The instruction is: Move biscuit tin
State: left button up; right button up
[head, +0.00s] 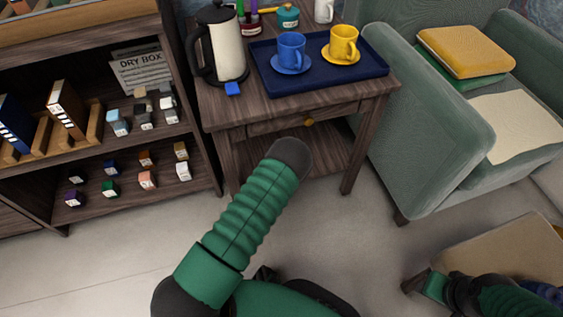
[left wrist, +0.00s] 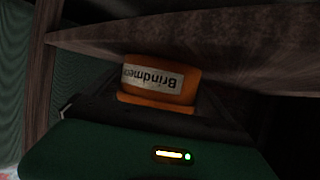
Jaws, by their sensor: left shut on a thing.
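The biscuit tin (left wrist: 155,85) is orange with a pale label starting "Brindm", which reads upside down in the left wrist view. My left gripper (left wrist: 160,105) is shut on it, its dark fingers at the tin's two sides. In the head view my left arm reaches to the front of the side table (head: 290,108); the gripper and the tin are hidden there. My right arm shows at the lower right of the head view, with its jaws too unclear to read.
A wooden board (left wrist: 200,45) lies close beside the tin in the left wrist view. The side table holds a kettle (head: 225,45) and a blue tray (head: 320,85) with two cups. A shelf unit stands left, a green armchair (head: 425,110) right. Bare floor lies between.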

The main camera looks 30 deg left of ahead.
pick_arm(q)
jog(key=o, duration=1.1)
jog(key=shift+o, duration=0.2)
jog(key=shift+s+r, duration=0.15)
jog(key=shift+s, duration=0.05)
jog(key=p+v, duration=0.9)
jog(key=v, duration=0.7)
jog(key=shift+s, duration=0.15)
